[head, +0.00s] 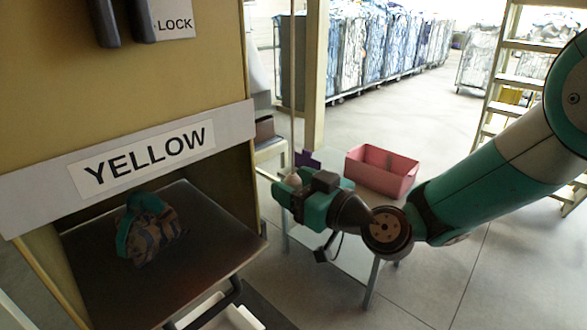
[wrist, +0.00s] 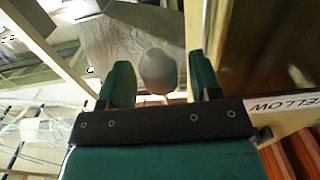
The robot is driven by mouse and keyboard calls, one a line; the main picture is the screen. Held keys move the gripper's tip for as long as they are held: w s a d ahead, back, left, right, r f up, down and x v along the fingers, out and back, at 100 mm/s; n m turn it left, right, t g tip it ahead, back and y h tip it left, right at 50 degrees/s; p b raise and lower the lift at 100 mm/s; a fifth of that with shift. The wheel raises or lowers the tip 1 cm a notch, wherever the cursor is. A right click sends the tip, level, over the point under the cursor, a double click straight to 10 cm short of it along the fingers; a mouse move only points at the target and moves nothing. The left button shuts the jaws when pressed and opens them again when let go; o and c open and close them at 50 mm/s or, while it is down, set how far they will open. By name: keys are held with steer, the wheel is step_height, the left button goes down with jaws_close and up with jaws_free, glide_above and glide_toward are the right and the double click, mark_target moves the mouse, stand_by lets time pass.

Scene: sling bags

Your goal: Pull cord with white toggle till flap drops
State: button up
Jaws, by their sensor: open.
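A pale cord (head: 292,100) hangs down beside the right edge of the yellow cabinet. A whitish rounded toggle (head: 293,180) is at its lower end, partly hidden by my gripper (head: 284,186). In the wrist view, the toggle (wrist: 158,72) sits between my two open teal fingers (wrist: 160,78), with a visible gap on each side. The dark flap (head: 110,285) below the YELLOW sign is up, roughly level. A camouflage bag with a teal strap (head: 152,232) rests on it.
A purple piece (head: 307,158) shows just behind my gripper. Caged carts (head: 365,50) and a ladder (head: 500,80) are farther back. The floor right of the table is clear.

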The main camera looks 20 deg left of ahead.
steer(key=shift+w+a, duration=0.15)
steer(key=shift+a, duration=0.25)
